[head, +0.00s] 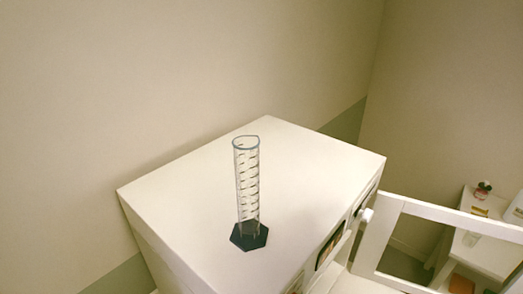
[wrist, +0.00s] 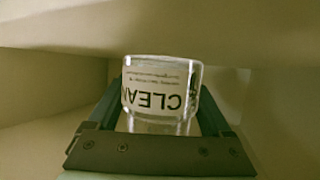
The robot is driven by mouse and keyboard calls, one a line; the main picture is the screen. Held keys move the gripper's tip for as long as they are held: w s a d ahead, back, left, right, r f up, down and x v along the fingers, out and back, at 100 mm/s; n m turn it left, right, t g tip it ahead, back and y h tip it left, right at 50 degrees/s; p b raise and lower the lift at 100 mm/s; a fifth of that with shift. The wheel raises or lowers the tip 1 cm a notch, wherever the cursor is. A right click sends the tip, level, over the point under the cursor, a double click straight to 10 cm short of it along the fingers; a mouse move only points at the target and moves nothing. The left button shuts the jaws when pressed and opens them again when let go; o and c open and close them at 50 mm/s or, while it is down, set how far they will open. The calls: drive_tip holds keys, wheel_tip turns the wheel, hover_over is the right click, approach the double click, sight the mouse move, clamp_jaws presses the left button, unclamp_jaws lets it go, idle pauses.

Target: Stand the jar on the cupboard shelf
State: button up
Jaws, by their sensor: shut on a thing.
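A clear glass jar (wrist: 162,92) with a white label reading "CLEAN" is in the wrist view; the lettering appears upside down in that picture. My gripper (wrist: 160,105) is shut on the jar, with one dark finger on each side. Pale flat surfaces surround the jar, as inside a cupboard compartment; whether the jar touches any of them I cannot tell. The white cupboard (head: 290,150) stands in the head view, with its framed door (head: 440,212) swung open to the right. The jar and my gripper do not show in the head view.
A tall clear graduated cylinder (head: 247,185) with a dark hexagonal base stands on the cupboard top. A white shelf unit (head: 490,255) with small items stands at the far right. A pale panel edge (wrist: 160,42) crosses above the jar in the wrist view.

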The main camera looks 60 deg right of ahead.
drive_tip(key=shift+f, duration=0.3)
drive_tip(key=shift+f, duration=0.15)
drive_tip(key=o, duration=1.2)
drive_tip(key=shift+r, duration=0.2)
drive_tip(key=shift+s+a, duration=0.2)
drive_tip(key=shift+s, duration=0.15)
drive_tip(key=b+v, duration=0.2)
drive_tip(key=v, duration=0.9)
drive_tip(key=shift+s+r+b, duration=0.15)
drive_tip(key=shift+b, duration=0.25)
